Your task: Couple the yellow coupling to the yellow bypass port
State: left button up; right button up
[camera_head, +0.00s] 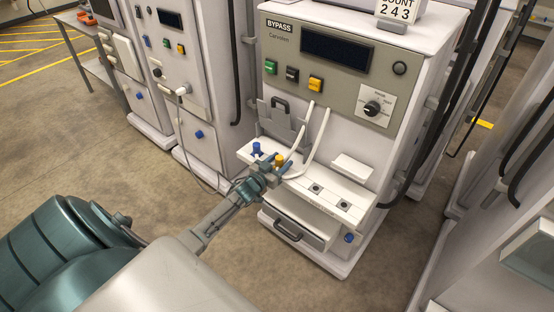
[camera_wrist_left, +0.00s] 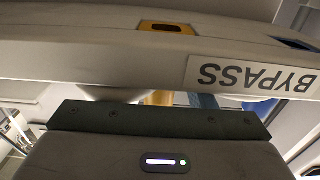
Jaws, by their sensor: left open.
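The yellow coupling (camera_head: 279,160) stands at the left part of the machine's white shelf (camera_head: 334,200), at the end of a white hose. My left gripper (camera_head: 277,169) is open around or right beside it; contact cannot be told. In the left wrist view a yellow part (camera_wrist_left: 158,98) and a blue part (camera_wrist_left: 205,100) show partly behind my gripper's dark plate. Two dark sockets (camera_head: 316,188) (camera_head: 344,205) sit on the shelf to the right; which is the yellow bypass port is unclear. The wrist view shows a yellow mark (camera_wrist_left: 167,27) near an upside-down BYPASS label (camera_wrist_left: 250,76).
A blue coupling (camera_head: 256,149) stands just left of the yellow one. Two white hoses (camera_head: 318,138) rise in front of the panel. A small white ledge (camera_head: 351,168) stands behind the sockets. Other machines (camera_head: 200,135) flank this one; open floor lies in front.

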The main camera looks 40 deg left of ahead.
pick_arm(q)
jog(key=s, duration=1)
jog(key=shift+s+a+b, duration=0.2)
jog(key=shift+s+b, duration=0.2)
jog(key=s+d+f+g+y, duration=0.1)
jog(key=s+f+g, duration=0.2)
jog(key=s+f, duration=0.5)
jog(key=s+d+f+n+g+y, duration=0.1)
jog(key=s+f+g, duration=0.3)
jog(key=f, duration=0.8)
jog(key=s+d+f+g, duration=0.1)
jog(key=s+f+g, duration=0.1)
jog(key=s+f, duration=0.65)
jog(key=s+d+f+g, duration=0.4)
jog(key=s+d+f, duration=0.2)
jog(key=s, duration=0.7)
jog(key=s+d+f+m+g, duration=0.1)
jog(key=s+d+f+g, duration=0.2)
jog(key=s+d+f, duration=0.3)
jog(key=s+f, duration=0.4)
jog(key=s, duration=0.3)
jog(key=shift+d+g+h, duration=0.2)
jog(key=shift+g+h, duration=0.1)
jog(key=shift+g, duration=0.1)
jog(key=shift+w, duration=0.15)
